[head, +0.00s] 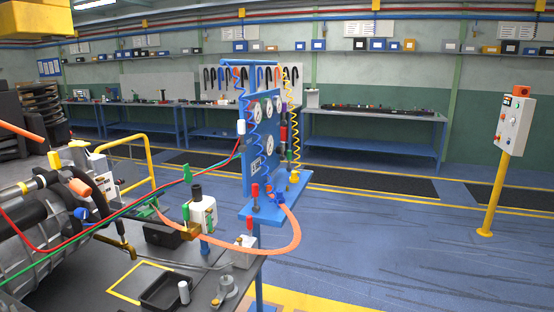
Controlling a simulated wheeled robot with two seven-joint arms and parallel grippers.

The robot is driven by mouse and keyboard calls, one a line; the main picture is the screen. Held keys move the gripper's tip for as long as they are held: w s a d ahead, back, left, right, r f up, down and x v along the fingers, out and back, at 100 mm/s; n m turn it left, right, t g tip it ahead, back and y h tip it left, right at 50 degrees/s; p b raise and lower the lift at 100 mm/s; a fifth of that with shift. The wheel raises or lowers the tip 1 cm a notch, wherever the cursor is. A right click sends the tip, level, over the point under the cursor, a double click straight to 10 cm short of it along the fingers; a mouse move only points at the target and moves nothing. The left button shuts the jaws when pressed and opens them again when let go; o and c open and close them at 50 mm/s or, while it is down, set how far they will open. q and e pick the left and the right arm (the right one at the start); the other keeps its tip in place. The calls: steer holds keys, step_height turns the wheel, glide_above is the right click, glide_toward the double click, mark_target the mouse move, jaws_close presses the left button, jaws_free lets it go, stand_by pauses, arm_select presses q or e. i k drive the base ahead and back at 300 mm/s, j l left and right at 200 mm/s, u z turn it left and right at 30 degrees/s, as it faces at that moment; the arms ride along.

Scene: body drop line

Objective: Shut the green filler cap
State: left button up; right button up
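I cannot pick out the filler cap for certain, because several small green parts show and all are tiny. A flat green part (145,211) lies by the gearbox-like unit (90,195) at the left. A green upright piece (185,213) stands beside a white block with a black top (202,212). A green fitting (187,174) hangs where the thin hoses run to the blue stand. I cannot tell whether any of these is an open or shut cap. Neither of my grippers is in view.
A dark bench (207,262) carries a black tray (165,291) and small fittings. A thick orange hose (298,235) loops from the bench to the blue gauge stand (262,150). Thin red and green hoses cross the unit. A yellow control post (495,195) stands right; floor between is clear.

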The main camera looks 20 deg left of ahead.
mark_target(188, 175)
steer(key=i+l, duration=0.1)
steer(key=i, duration=0.8)
steer(key=i+l+u, duration=0.1)
steer(key=i, duration=0.8)
